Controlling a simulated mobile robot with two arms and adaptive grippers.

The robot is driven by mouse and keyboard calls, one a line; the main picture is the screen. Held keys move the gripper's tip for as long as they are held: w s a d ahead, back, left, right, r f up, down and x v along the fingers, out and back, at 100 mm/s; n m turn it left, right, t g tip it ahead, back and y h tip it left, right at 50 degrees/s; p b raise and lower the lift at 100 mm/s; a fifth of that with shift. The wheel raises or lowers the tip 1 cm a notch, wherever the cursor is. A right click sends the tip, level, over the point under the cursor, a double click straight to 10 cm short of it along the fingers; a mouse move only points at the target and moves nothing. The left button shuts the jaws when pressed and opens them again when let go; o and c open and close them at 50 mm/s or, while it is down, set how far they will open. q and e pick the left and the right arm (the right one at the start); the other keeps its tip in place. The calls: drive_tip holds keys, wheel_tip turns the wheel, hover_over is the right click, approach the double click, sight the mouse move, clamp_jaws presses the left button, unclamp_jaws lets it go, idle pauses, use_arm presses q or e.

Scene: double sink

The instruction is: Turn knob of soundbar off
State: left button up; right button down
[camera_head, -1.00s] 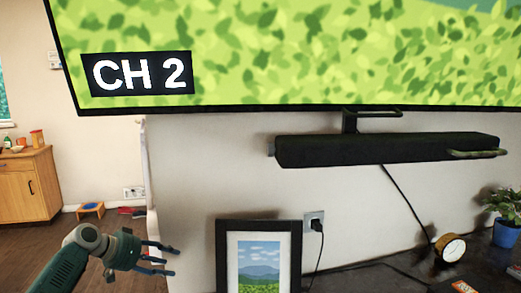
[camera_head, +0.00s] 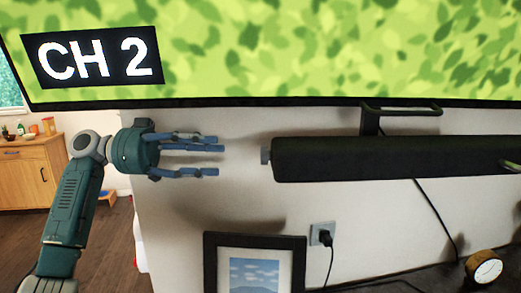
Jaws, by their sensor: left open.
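The soundbar (camera_head: 390,158) is a long dark bar mounted on the wall under the TV. My left gripper (camera_head: 218,156) is open and empty, to the left of the knob. Its fingers point right toward the knob at about the same height in the picture, with a gap between. My right gripper is not in view.
A large TV (camera_head: 290,50) showing "CH 2" hangs above. A framed picture (camera_head: 254,262) stands below, near a wall outlet (camera_head: 322,234) with a plugged cable. A round gold clock (camera_head: 484,267) sits at the lower right. A wooden cabinet (camera_head: 30,172) is at the far left.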

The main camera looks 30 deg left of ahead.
sight(265, 156)
use_arm(q)
drive_tip(key=s+p+x, duration=0.1)
drive_tip(key=p+x, duration=0.2)
drive_tip(key=x, duration=0.6)
drive_tip(key=shift+d+r, duration=0.15)
drive_tip(key=shift+d, duration=0.3)
drive_tip(key=c, duration=1.2)
drive_tip(key=shift+o, duration=0.2)
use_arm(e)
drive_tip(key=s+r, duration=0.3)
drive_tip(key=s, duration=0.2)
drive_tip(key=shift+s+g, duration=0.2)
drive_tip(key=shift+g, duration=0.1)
